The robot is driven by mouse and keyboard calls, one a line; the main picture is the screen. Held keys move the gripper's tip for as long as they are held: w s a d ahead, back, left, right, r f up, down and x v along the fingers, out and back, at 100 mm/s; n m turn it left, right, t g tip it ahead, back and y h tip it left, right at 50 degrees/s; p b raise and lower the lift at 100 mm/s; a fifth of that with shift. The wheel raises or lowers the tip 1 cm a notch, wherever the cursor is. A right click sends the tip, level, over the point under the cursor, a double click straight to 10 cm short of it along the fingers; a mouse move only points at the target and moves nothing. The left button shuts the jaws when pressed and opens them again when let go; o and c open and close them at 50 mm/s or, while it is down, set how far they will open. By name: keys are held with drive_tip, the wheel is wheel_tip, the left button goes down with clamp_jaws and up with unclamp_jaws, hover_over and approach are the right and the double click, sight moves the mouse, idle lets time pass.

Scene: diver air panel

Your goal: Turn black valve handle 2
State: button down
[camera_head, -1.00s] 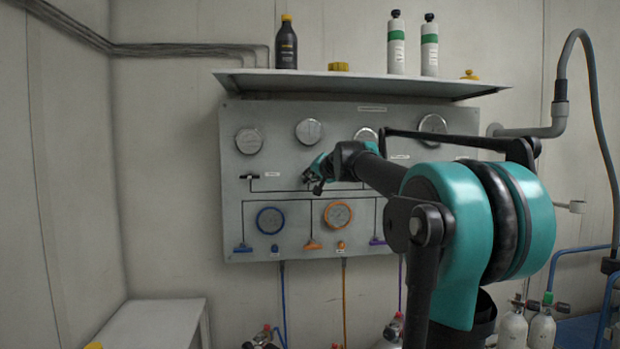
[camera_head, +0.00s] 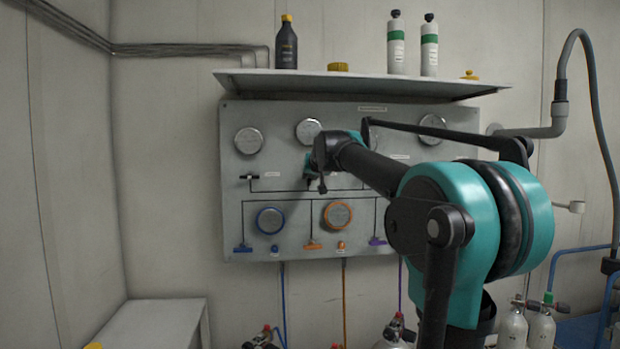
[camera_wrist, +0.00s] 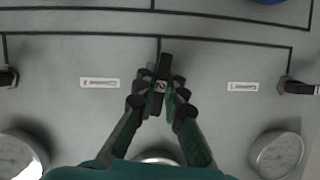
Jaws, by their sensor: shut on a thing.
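Black valve handle 2 (camera_wrist: 163,67) is at the middle of the wrist view and stands lengthwise up and down in that picture, with a small white mark on it. My gripper (camera_wrist: 160,92) has its dark green and black fingers closed on both sides of this handle. In the head view my gripper (camera_head: 315,177) is at the panel's middle row, and its own wrist mostly hides the handle there.
The grey panel (camera_head: 230,215) carries round gauges and coloured lower handles. Another black valve handle (camera_head: 249,177) lies crosswise on the left. The wrist view shows crosswise black handles at left (camera_wrist: 8,78) and right (camera_wrist: 297,87). A shelf (camera_head: 350,84) with bottles juts out above.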

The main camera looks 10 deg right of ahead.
idle(0.3)
drive_tip(key=c, duration=1.6)
unclamp_jaws()
drive_tip(key=shift+s, duration=0.15)
drive_tip(key=v, duration=1.1)
drive_tip(key=shift+s+r, duration=0.2)
drive_tip(key=shift+s, duration=0.15)
